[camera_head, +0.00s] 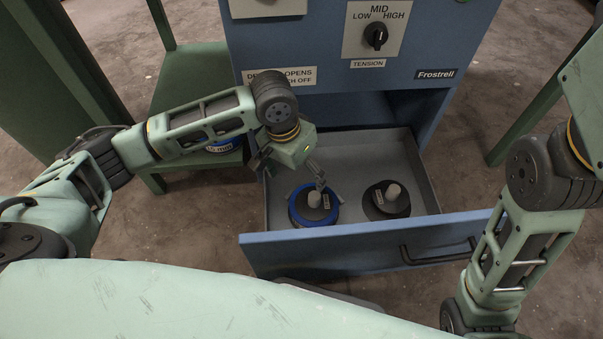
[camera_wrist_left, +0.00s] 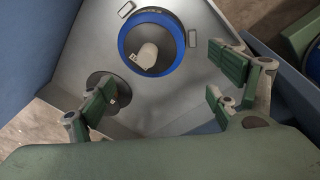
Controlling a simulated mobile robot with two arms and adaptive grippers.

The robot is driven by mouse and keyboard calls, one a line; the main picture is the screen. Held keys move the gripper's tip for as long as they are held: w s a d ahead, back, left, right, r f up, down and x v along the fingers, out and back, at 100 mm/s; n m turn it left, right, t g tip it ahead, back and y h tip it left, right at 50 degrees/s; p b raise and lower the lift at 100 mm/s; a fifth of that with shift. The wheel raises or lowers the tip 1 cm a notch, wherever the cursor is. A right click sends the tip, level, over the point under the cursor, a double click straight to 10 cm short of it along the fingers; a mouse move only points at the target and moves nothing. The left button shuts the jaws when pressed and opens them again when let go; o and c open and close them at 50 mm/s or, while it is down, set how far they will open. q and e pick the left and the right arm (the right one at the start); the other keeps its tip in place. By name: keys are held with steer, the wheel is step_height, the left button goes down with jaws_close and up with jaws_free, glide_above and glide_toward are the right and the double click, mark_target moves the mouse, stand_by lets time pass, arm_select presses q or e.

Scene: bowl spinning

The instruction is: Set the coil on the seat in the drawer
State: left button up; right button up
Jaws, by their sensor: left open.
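A blue-rimmed coil (camera_head: 291,212) lies in the open drawer (camera_head: 345,229), around an upright grey post on the left seat. It also shows in the left wrist view (camera_wrist_left: 124,45), with a small handle on each side and the post inside its ring. The right seat (camera_head: 399,211), a dark disc with a grey post, has no coil around it. My left gripper (camera_wrist_left: 162,88) is open and empty. In the head view its fingers are above the coil, apart from it as far as I can tell. My right arm shows at the right, its gripper out of view.
The blue cabinet (camera_head: 420,45) with a tension knob (camera_head: 376,36) stands behind the drawer. A second blue-rimmed item (camera_head: 226,146) sits on the green stand (camera_head: 190,80) at left, partly behind my left arm. A drawer handle (camera_head: 440,255) sticks out in front.

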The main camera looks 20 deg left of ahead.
arm_select(q)
steer(key=shift+a+r, duration=0.1)
steer(key=shift+r, duration=0.25)
